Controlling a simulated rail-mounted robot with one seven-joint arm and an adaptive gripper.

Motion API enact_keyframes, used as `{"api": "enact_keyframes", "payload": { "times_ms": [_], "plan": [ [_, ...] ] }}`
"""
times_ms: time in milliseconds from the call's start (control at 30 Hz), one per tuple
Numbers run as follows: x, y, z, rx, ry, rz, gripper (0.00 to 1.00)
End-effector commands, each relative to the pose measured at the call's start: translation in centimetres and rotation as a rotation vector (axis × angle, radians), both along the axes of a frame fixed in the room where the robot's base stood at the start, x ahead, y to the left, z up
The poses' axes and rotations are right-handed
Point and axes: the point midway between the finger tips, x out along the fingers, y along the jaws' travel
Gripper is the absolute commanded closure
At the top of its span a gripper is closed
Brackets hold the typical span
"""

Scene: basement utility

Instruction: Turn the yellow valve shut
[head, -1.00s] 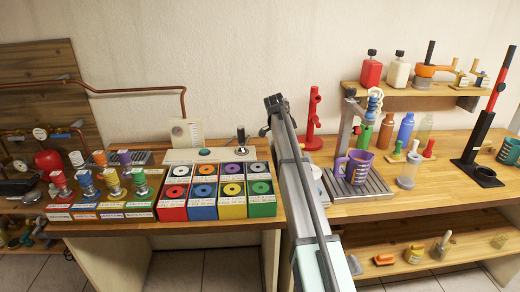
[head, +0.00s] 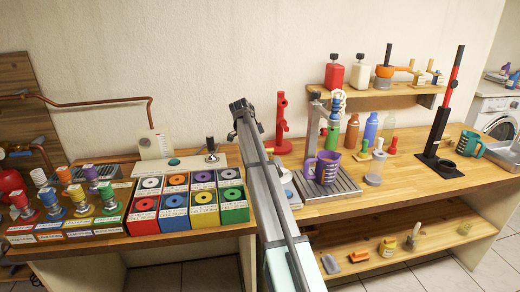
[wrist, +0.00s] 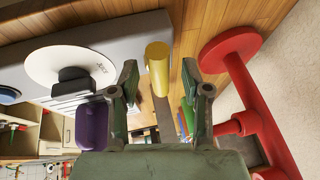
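The pipework (head: 95,102) at the far left of the head view is cut off by the frame, and no yellow handle is clear there. In the wrist view a yellow cylinder (wrist: 158,68) appears between my fingers, beyond their tips, beside a grey panel (wrist: 105,40); I cannot tell whether it is the valve. My gripper (wrist: 160,82) is open, its fingers apart with nothing gripped. In the head view my gripper (head: 240,108) is raised above the bench, left of the red stand.
The red stand (head: 282,125) is close to my gripper, on the right in the wrist view (wrist: 245,85). A purple jug (head: 324,168) stands on a grey tray. Coloured boxes (head: 175,218) and several knobbed pieces (head: 78,200) fill the left bench. A shelf (head: 390,95) holds bottles.

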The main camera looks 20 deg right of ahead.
Motion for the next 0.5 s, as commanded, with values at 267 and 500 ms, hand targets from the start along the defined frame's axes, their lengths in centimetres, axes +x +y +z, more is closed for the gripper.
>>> {"api": "enact_keyframes", "payload": {
  "times_ms": [267,500],
  "plan": [
    [0.0,0.3,0.6,0.0,0.0,0.001,0.53],
    [-0.3,1.7,3.8,-0.001,-0.002,0.002,0.53]
  ]
}}
